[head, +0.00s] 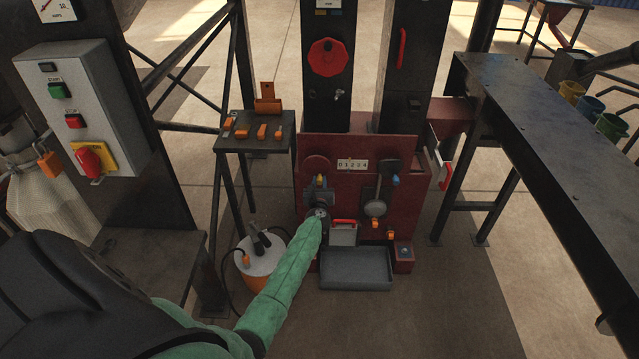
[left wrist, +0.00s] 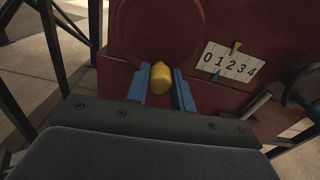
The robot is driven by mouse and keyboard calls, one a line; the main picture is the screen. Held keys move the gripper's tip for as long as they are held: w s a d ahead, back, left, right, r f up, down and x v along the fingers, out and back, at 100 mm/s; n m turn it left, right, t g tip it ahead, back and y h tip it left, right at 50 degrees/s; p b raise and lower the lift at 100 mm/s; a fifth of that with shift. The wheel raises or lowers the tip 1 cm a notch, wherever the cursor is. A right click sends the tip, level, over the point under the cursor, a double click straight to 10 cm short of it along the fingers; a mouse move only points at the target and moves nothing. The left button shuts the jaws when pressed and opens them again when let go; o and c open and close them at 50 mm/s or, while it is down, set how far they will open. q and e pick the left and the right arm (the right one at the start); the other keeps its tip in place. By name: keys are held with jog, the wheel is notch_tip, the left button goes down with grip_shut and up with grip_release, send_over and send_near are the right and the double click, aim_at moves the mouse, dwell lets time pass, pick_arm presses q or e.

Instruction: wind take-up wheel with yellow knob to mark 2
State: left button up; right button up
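The take-up wheel is a dark red disc (head: 317,164) on the red press front, and it also shows in the left wrist view (left wrist: 160,30). Its yellow knob (left wrist: 161,78) is at the wheel's lower edge. My left gripper (left wrist: 161,88) has its blue fingers on both sides of the knob, seemingly closed on it. The white scale (left wrist: 229,63) reads 0 to 4. An orange marker (left wrist: 236,45) sits above 2, and a teal marker (left wrist: 216,74) sits below 1.
Right of the scale are a dark round part (head: 375,166) and a grey lever with a round end (head: 375,207). A grey tray (head: 356,268) lies below. A small dark shelf (head: 256,145) stands left, and a long dark bench (head: 545,120) right.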

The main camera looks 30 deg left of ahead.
aim_at(308, 164)
pick_arm(q)
jog(key=shift+m, duration=0.3)
